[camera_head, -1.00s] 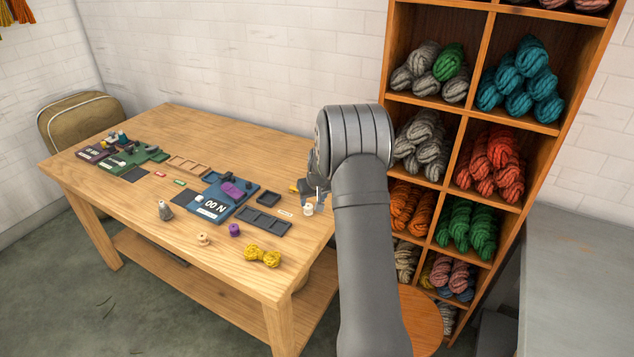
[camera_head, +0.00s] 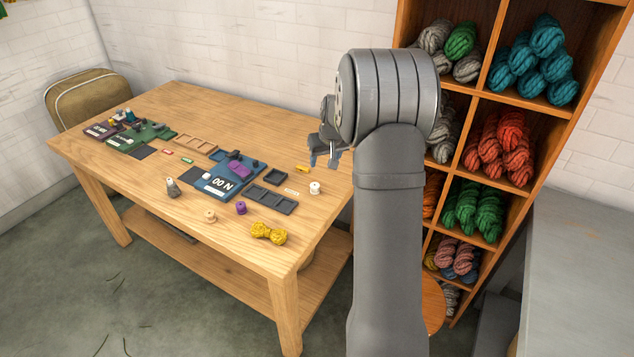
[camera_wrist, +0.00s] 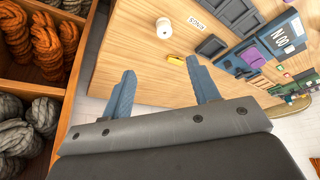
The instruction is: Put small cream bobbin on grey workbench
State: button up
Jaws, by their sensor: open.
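A small white-cream bobbin (camera_head: 315,188) stands upright near the right end of the wooden table (camera_head: 215,110). It also shows in the wrist view (camera_wrist: 164,27), beyond my fingertips. A second, tan-cream bobbin (camera_head: 210,216) stands near the table's front edge. My gripper (camera_head: 324,158) is open and empty, above the table's right end and apart from the white-cream bobbin.
A purple bobbin (camera_head: 241,208), a yellow skein (camera_head: 268,233), a grey cone (camera_head: 172,188) and a dark tray (camera_head: 271,198) lie on the table. A tall wooden shelf of skeins (camera_head: 497,130) stands between table and workbench, behind my arm.

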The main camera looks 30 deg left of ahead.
jog(key=n+t+h, duration=0.5)
jog(key=n+t, duration=0.1)
jog(key=n, duration=1.8)
send_near(315, 184)
jog(key=x, duration=0.4)
jog(key=shift+w+a, duration=0.35)
jog(key=shift+w, duration=0.1)
jog(key=shift+s+d+f+x, duration=0.1)
jog(key=shift+d+x, duration=0.05)
jog(key=shift+x, duration=0.7)
jog(key=shift+s+d+f+x, duration=0.1)
jog(key=shift+s+x, duration=0.05)
jog(key=shift+x, duration=0.75)
jog(key=shift+s+d+f+x, duration=0.1)
jog(key=shift+d+x, duration=0.05)
jog(key=shift+x, duration=0.7)
jog(key=c, duration=1.1)
jog(key=shift+r, duration=0.15)
